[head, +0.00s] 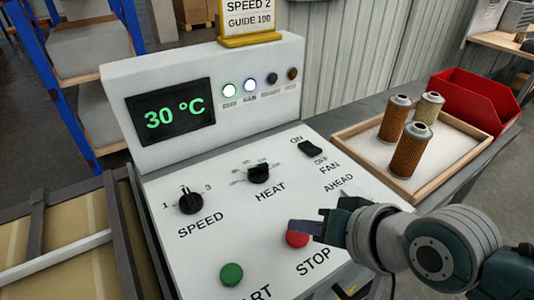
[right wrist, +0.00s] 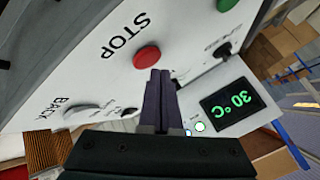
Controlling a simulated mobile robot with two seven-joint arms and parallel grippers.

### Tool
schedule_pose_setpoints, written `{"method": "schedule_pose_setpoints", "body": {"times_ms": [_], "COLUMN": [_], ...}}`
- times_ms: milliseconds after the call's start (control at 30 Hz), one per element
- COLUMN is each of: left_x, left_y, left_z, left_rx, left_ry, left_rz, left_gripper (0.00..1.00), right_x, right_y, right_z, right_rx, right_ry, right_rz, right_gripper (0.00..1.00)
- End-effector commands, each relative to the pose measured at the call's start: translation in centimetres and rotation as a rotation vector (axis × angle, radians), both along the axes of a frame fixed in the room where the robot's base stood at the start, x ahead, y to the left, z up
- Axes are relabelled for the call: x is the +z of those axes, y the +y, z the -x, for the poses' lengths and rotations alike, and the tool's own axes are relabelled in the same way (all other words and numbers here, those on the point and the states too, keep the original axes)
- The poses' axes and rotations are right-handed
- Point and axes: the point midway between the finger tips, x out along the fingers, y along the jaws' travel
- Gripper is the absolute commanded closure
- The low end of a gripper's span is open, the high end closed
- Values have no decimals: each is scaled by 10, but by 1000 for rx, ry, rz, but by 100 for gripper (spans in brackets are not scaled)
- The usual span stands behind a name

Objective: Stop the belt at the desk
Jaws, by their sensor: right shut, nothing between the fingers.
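The red STOP button (head: 297,240) is on the sloped white desk panel, right of the green START button (head: 231,274). My right gripper (head: 291,227) is shut and empty, its tips over the red button's upper edge in the head view. In the right wrist view my fingers (right wrist: 160,74) point at the red button (right wrist: 147,57), their tips close by its edge. I cannot tell whether they touch it. The display (head: 170,114) reads 30 °C. Two lamps (head: 239,87) glow; the two to their right are dark. My left gripper is not in view.
SPEED knob (head: 191,203), HEAT knob (head: 259,173) and FAN switch (head: 309,148) are on the panel. A wooden tray (head: 347,133) with three filter cartridges (head: 409,150) and a red bin (head: 480,98) stand at right. A blue rack (head: 60,100) is at left.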

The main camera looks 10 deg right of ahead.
Motion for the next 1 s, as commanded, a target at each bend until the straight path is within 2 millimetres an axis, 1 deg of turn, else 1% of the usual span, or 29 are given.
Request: {"method": "schedule_pose_setpoints", "body": {"times_ms": [167,533,1000], "left_x": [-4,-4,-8], "left_y": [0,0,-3], "left_z": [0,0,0], "left_rx": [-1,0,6], "left_ry": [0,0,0], "left_rz": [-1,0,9], "left_gripper": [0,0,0], "right_x": [-7,-7,-12], "right_y": [0,0,0], "right_z": [0,0,0], "right_rx": [1,1,1], "right_ry": [0,0,0], "right_rz": [-1,-1,-1], "right_gripper": [100,100,100]}}
